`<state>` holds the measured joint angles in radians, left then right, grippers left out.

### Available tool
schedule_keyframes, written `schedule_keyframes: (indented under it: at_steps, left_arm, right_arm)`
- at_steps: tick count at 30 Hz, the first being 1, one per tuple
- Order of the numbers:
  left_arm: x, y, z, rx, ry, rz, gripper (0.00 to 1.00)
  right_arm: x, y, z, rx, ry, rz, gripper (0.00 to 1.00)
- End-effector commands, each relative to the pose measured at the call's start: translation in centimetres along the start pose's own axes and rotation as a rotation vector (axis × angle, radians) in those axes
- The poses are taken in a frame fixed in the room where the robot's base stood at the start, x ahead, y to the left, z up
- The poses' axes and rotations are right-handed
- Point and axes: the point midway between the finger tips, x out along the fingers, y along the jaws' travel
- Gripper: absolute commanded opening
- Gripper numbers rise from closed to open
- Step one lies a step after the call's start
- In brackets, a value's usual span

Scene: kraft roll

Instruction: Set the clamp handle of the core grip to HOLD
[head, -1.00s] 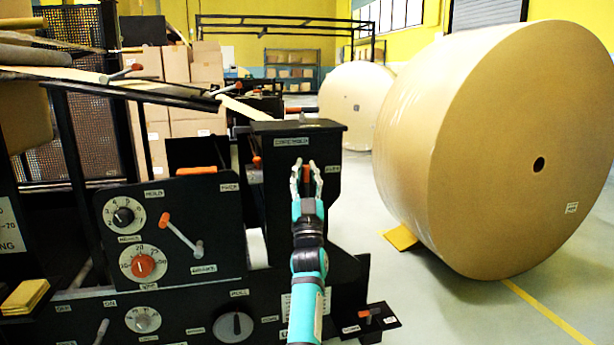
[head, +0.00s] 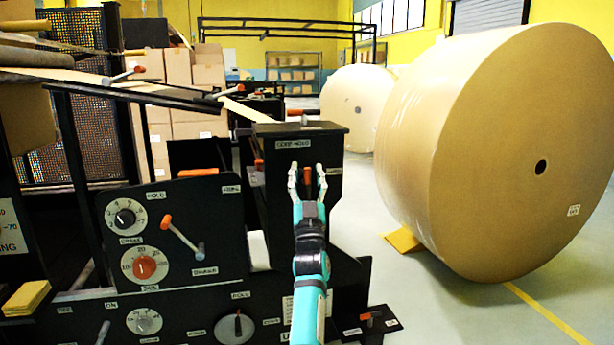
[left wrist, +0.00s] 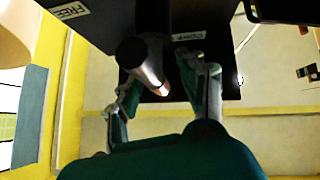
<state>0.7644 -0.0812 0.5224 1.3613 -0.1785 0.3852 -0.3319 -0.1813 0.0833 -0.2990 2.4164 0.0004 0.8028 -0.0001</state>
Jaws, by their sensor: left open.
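The clamp handle (head: 308,174) of the core grip shows as a small orange piece on the front of a black box (head: 281,158) labelled CORE HOLD. In the left wrist view the handle (left wrist: 142,58) is a grey bar with an orange-lit end, pointing toward the space between the fingers. My left gripper (head: 307,176) is open in front of the box, its fingers on either side of the handle. It also shows in the left wrist view (left wrist: 158,84). I cannot tell whether a finger touches the handle. A plate labelled FREE (left wrist: 70,10) is beside it; a second label (left wrist: 188,36) is hard to read.
A black control panel (head: 208,230) with dials and an orange-tipped lever (head: 183,235) stands left of my arm. A small orange-knobbed pedal plate (head: 383,322) is low on the right. A huge kraft roll (head: 480,150) stands on the floor to the right.

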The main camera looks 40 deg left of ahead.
Motion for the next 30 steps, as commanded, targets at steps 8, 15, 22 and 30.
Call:
schedule_keyframes:
  at_steps: [8, 15, 22, 30]
  left_arm:
    - [-4.1, 0.1, 0.1, -0.001, -0.004, 0.002, 0.41]
    - [-7.1, 0.0, 0.1, -0.001, -0.003, 0.001, 0.41]
    - [-7.5, 0.0, 0.1, 0.0, -0.001, 0.0, 0.41]
    - [-7.5, 0.0, 0.1, 0.0, -0.002, 0.0, 0.41]
  right_arm:
    - [0.0, 0.0, 0.0, 0.0, 0.0, 0.0, 0.38]
    - [0.0, 0.0, 0.0, 0.001, 0.001, -0.001, 0.38]
    - [0.0, 0.0, 0.0, 0.001, 0.001, -0.001, 0.38]
    - [0.0, 0.0, 0.0, 0.001, 0.001, -0.001, 0.38]
